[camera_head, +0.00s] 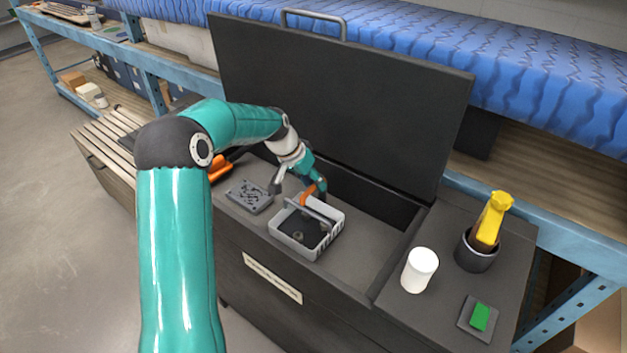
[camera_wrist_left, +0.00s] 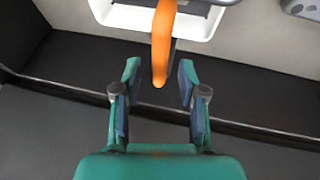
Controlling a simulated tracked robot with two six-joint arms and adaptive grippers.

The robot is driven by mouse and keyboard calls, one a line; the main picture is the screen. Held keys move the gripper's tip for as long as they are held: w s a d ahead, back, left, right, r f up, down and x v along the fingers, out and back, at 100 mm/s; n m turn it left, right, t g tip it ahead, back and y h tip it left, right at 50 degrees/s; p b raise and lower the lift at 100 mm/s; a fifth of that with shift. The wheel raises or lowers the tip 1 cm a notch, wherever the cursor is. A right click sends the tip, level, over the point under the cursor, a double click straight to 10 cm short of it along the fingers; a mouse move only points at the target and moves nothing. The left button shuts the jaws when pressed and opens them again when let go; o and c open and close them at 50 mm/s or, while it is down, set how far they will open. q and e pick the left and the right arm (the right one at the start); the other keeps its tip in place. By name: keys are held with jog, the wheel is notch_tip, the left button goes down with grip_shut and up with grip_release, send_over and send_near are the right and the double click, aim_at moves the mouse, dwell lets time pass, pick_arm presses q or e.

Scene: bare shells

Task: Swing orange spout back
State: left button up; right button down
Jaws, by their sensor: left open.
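The orange spout (camera_head: 307,196) is a short, slim arm at the back of a grey basin-like tray (camera_head: 284,238) in the head view. In the left wrist view the orange spout (camera_wrist_left: 162,38) points down the picture from a pale fitting (camera_wrist_left: 120,18) at the top. My left gripper (camera_head: 298,188) is at the tray's back edge, its fingers open. In the wrist view its fingertips (camera_wrist_left: 158,78) stand on either side of the spout's end, with a gap on each side. My right gripper is in neither view.
The tray sits in a dark open chest with its lid (camera_head: 340,100) raised behind. A grey plate with holes (camera_head: 250,196) lies left of it. A white cylinder (camera_head: 419,270), a dark cup (camera_head: 473,256) with a yellow item, and a green block (camera_head: 480,317) stand right.

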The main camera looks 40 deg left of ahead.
pick_arm(q)
jog(key=shift+f, duration=0.1)
grip_shut()
